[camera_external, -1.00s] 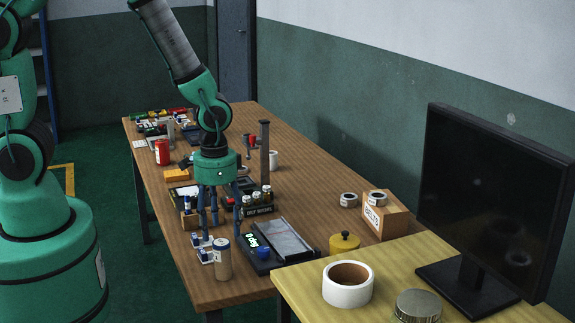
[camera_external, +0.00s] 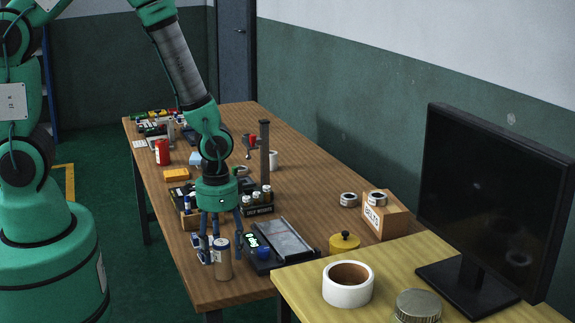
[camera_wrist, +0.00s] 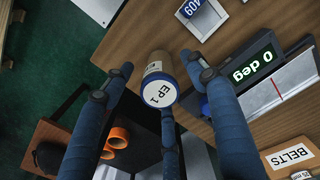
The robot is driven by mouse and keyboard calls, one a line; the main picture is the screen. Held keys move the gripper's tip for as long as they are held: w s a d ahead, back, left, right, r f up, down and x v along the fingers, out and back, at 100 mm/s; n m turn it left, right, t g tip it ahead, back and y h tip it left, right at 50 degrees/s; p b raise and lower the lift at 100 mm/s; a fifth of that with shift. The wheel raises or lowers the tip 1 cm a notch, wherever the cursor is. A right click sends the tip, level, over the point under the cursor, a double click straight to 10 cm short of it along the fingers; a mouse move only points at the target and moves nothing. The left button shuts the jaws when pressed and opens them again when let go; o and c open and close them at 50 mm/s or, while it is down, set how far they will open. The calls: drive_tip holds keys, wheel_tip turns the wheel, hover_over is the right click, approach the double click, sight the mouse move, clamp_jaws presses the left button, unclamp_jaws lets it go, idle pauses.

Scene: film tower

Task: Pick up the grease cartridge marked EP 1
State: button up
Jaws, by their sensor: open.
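The grease cartridge marked EP 1 (camera_wrist: 160,93) has a tan body and a blue-rimmed white cap. It stands upright near the front left end of the wooden table, as the external view (camera_external: 222,263) shows. My gripper (camera_external: 221,240) points down at the cartridge from above. In the wrist view, my gripper (camera_wrist: 157,62) is open. Two of its blue fingers lie on either side of the cartridge and a third is below the cap. I cannot tell whether any finger touches it.
A small tray of jars (camera_external: 257,208) and a BELTS box (camera_external: 385,219) are farther off. Another table with a monitor stands at right.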

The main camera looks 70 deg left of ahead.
sight(222, 259)
drive_tip(key=shift+d+f+b, duration=0.1)
drive_tip(key=shift+f+b, duration=0.6)
drive_tip(key=shift+f, duration=1.7)
drive_tip(key=c, duration=1.3)
drive_tip(key=shift+r, duration=0.15)
drive_tip(key=shift+r, duration=0.6)
wheel_tip(222, 259, up, 2)
drive_tip(key=shift+r+p, duration=0.15)
drive_tip(key=shift+p, duration=0.5)
drive_tip(key=s+a+r+p, duration=0.1)
drive_tip(key=s+a+p, duration=0.1)
drive_tip(key=s, duration=1.4)
drive_tip(key=shift+r, duration=0.15)
